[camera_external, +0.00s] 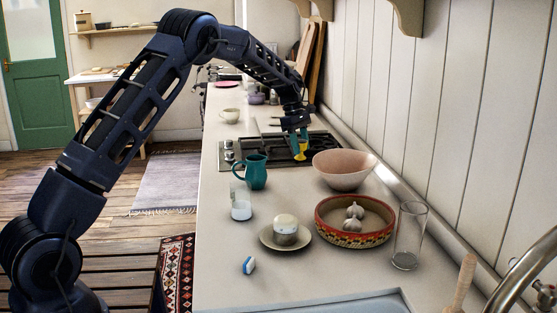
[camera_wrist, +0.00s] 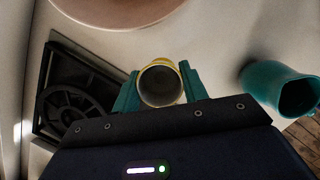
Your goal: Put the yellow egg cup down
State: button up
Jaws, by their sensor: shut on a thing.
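The yellow egg cup (camera_external: 300,154) is held in my gripper (camera_external: 300,139), near the front edge of the black hob in the external view. The cup looks upright. I cannot tell whether its foot touches the surface below.
The gas hob (camera_external: 265,147) lies behind the cup. A teal mug (camera_external: 256,173) stands to the left and a pink bowl (camera_external: 342,171) to the right. Some bare counter (camera_external: 285,188) lies between mug and bowl.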

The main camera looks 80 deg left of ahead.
aim_at(300, 157)
jog(key=shift+f, duration=2.7)
jog(key=shift+f, duration=0.1)
jog(key=o, duration=1)
jog(key=v, duration=1.2)
